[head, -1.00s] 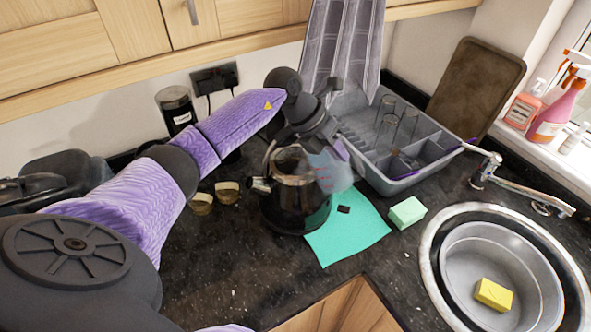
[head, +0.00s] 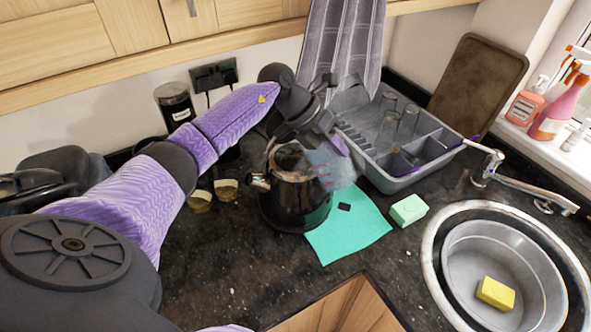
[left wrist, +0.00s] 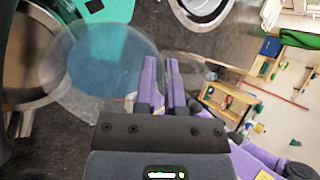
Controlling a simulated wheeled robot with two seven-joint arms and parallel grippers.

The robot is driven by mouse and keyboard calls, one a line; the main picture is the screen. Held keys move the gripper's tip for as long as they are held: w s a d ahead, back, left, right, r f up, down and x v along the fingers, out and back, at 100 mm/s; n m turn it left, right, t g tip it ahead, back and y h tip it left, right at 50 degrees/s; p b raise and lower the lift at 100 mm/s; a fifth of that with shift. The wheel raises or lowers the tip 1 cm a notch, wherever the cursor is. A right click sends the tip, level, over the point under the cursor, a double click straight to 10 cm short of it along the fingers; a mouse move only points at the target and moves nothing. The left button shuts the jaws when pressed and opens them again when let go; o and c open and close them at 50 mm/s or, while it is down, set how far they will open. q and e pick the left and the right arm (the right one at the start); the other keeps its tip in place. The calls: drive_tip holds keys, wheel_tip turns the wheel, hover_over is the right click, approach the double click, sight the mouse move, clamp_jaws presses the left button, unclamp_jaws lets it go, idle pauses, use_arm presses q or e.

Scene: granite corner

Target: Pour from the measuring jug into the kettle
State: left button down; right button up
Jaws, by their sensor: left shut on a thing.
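The black kettle (head: 290,207) stands upright on the dark worktop, its spout to the left. The clear measuring jug (head: 326,170), with red markings, is tilted over the kettle's top from the right. Its see-through rim overlaps the kettle's mouth, so I cannot tell whether they touch. My left gripper (head: 338,146) is shut on the jug and holds it up, right of and above the kettle. In the left wrist view the jug (left wrist: 105,60) lies in front of the gripper's fingers (left wrist: 168,85). My right gripper is not in view.
A turquoise cloth (head: 350,232) lies right of the kettle, with a green sponge (head: 408,210) beyond it. The grey dish rack (head: 400,178) with glasses stands behind. The sink (head: 480,265) is at the right, small pots (head: 226,189) at the left. The front worktop is clear.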

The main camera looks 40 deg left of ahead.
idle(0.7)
use_arm(q)
drive_tip(key=shift+a+h+b, duration=0.15)
drive_tip(key=shift+h+b, duration=0.15)
drive_tip(key=shift+b, duration=0.15)
idle(0.4)
drive_tip(key=shift+a+h+b, duration=0.1)
drive_tip(key=shift+h+b, duration=0.35)
drive_tip(key=shift+h, duration=0.05)
drive_tip(key=shift+a+n, duration=0.1)
drive_tip(key=shift+n, duration=0.2)
drive_tip(key=shift+a+r+h+b, duration=0.1)
drive_tip(key=shift+h+b, duration=0.2)
drive_tip(key=shift+b, duration=0.2)
idle(0.4)
drive_tip(key=shift+a+b, duration=0.1)
drive_tip(key=shift+b, duration=0.2)
drive_tip(key=shift+a+r+h, duration=0.1)
drive_tip(key=shift+h, duration=0.2)
